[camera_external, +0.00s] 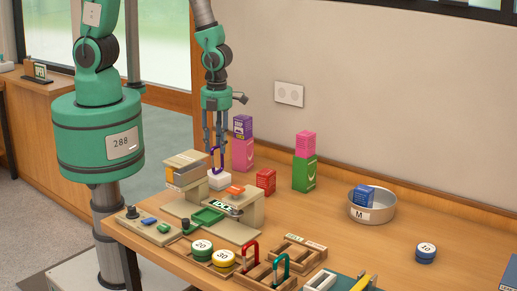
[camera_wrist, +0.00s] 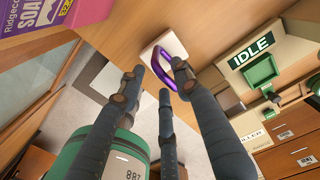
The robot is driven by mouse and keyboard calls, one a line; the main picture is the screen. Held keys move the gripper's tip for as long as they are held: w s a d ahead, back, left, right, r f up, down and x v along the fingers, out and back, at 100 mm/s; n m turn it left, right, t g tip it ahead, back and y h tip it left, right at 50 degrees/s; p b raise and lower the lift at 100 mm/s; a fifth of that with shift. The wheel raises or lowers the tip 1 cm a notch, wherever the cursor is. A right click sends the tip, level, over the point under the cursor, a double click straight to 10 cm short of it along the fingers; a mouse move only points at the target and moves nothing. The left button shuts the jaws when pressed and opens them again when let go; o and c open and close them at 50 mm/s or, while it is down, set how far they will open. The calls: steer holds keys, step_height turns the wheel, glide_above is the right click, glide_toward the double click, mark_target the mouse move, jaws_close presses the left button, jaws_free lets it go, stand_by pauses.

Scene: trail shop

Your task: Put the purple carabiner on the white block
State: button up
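The purple carabiner (camera_external: 218,160) is upright at the tips of my gripper (camera_external: 216,148) in the external view. Its lower end is at the top of the white block (camera_external: 219,181); I cannot tell whether they touch. In the wrist view the fingers of my gripper (camera_wrist: 160,78) close around the carabiner (camera_wrist: 168,82), which overlaps the white block (camera_wrist: 159,44). The fingers hide part of the carabiner. The block rests on the wooden table.
A beige station with a green-lit display (camera_external: 221,206) stands just in front of the block. Pink (camera_external: 242,154), red (camera_external: 266,181) and green (camera_external: 304,173) boxes stand behind and to the right. A metal bowl (camera_external: 372,214) is farther right. Carabiners and trays crowd the front edge.

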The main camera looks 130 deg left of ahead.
step_height(320, 180, up, 11)
steer(key=shift+w, duration=0.15)
stand_by(0.4)
stand_by(0.7)
steer(key=d+r+n+t, duration=0.2)
steer(key=d+r+n, duration=0.2)
steer(key=r, duration=0.7)
steer(key=s+d+r+n+t, duration=0.2)
steer(key=s+d+r+n, duration=0.4)
steer(key=r, duration=0.4)
steer(key=s+d+r+n+t, duration=0.2)
steer(key=s+d+r+n, duration=0.4)
steer(key=r, duration=0.5)
steer(key=shift+s+d+n, duration=0.3)
steer(key=shift+s+n, duration=0.55)
steer(key=shift+n, duration=0.25)
steer(key=shift+f, duration=0.1)
